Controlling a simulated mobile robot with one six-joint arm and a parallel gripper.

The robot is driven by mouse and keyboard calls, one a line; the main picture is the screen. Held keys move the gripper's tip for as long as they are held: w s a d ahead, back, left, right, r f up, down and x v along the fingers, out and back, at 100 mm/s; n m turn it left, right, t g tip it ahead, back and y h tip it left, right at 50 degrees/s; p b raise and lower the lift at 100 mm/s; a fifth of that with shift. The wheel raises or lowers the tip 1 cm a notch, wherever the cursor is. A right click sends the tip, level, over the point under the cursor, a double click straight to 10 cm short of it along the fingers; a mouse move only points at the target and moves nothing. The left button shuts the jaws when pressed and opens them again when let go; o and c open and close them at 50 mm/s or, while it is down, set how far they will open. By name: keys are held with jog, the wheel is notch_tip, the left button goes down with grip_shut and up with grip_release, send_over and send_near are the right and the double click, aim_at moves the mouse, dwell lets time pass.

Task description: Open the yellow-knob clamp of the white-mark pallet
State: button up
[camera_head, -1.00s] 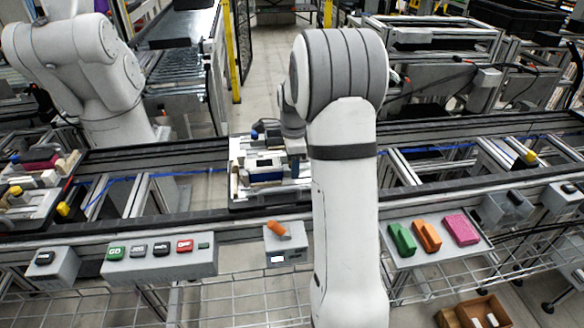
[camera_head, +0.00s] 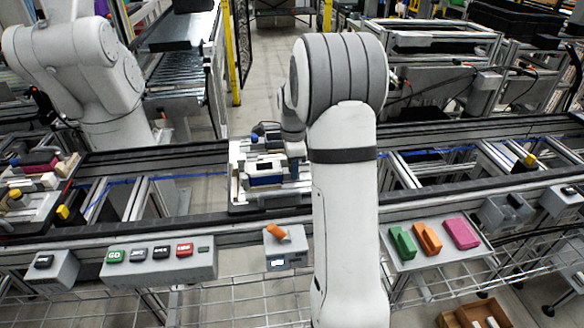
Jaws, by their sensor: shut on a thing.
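A pallet (camera_head: 238,200) stands on the conveyor at the centre, with pale blocks and a blue workpiece (camera_head: 266,181) on it. A blue knob (camera_head: 255,137) shows at its back left. No yellow knob shows on this pallet, and I cannot make out which marking it bears. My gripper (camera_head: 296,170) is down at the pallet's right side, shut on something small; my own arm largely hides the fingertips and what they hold. Another pallet (camera_head: 45,205) at the far left edge carries a yellow knob (camera_head: 14,194), a blue knob (camera_head: 14,161) and a magenta workpiece (camera_head: 40,162).
Another white robot arm (camera_head: 80,60) stands behind the conveyor at the left. Button boxes (camera_head: 160,262) and a box with an orange switch (camera_head: 279,233) line the front rail. A tray at the right holds green, orange and pink blocks (camera_head: 462,233).

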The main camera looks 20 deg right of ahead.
jog(key=shift+s+d+f, duration=0.1)
jog(key=shift+s+d, duration=0.25)
jog(key=shift+d, duration=0.35)
jog(key=shift+s+d, duration=0.15)
jog(key=shift+d, duration=0.35)
jog(key=o, duration=0.8)
jog(key=shift+d, duration=0.1)
jog(key=shift+c, duration=0.2)
notch_tip(320, 180, up, 8)
jog(key=p, duration=0.5)
jog(key=shift+p, duration=0.3)
jog(key=shift+w, duration=0.1)
